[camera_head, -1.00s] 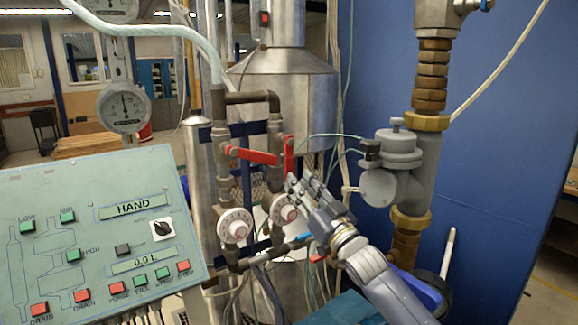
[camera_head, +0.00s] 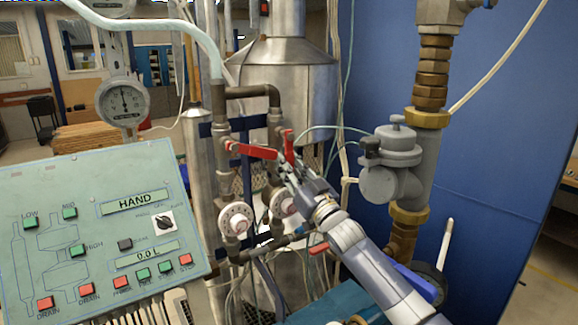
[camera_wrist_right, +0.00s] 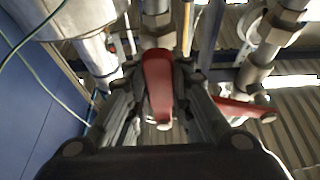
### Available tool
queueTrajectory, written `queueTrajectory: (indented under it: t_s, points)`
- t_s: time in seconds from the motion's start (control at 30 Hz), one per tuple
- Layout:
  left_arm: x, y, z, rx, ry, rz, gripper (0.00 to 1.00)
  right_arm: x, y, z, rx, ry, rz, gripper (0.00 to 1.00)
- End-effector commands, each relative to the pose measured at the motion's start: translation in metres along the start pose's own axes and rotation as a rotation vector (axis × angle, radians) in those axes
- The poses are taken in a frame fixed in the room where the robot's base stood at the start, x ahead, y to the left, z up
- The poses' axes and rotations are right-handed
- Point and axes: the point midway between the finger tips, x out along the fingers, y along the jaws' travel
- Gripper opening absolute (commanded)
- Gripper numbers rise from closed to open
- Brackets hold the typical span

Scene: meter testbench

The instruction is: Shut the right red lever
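The right red lever (camera_head: 288,145) points along its upright pipe in the head view, its lower part hidden by my right gripper. My right gripper (camera_head: 284,170) is at the lever's lower end. In the right wrist view the lever (camera_wrist_right: 158,82) lies between the two fingers of my right gripper (camera_wrist_right: 160,112), which stand apart on either side of it. I cannot tell whether a finger touches it. The left red lever (camera_head: 252,150) sticks out sideways across its pipe; it also shows in the wrist view (camera_wrist_right: 243,108). My left gripper is not in view.
A control panel (camera_head: 100,190) reading HAND stands at the left. Two white round dials (camera_head: 236,219) sit on the pipes below the levers. A grey meter (camera_head: 392,165) on a thick pipe is at the right. Thin cables hang behind the levers.

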Motion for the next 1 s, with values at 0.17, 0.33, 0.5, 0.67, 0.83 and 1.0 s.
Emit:
queueTrajectory:
  t_s: [0.17,0.33,0.5,0.67,0.83,1.0]
  points:
    - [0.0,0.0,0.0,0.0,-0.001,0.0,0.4,0.0,0.0,0.0,-0.001,0.001,0.0,0.0]
    - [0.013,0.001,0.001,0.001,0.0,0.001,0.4,-0.001,0.007,0.002,-0.079,0.002,-0.03,0.0]
    - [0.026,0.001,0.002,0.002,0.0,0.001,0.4,0.001,0.022,-0.003,-0.252,0.002,-0.1,0.0]
    - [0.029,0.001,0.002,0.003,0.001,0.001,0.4,0.003,0.033,-0.008,-0.396,0.002,-0.161,0.0]
    - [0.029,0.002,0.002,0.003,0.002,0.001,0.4,0.004,0.037,-0.01,-0.46,0.001,-0.19,0.0]
    - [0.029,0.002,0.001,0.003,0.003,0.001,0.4,0.004,0.037,-0.01,-0.462,0.001,-0.191,0.0]
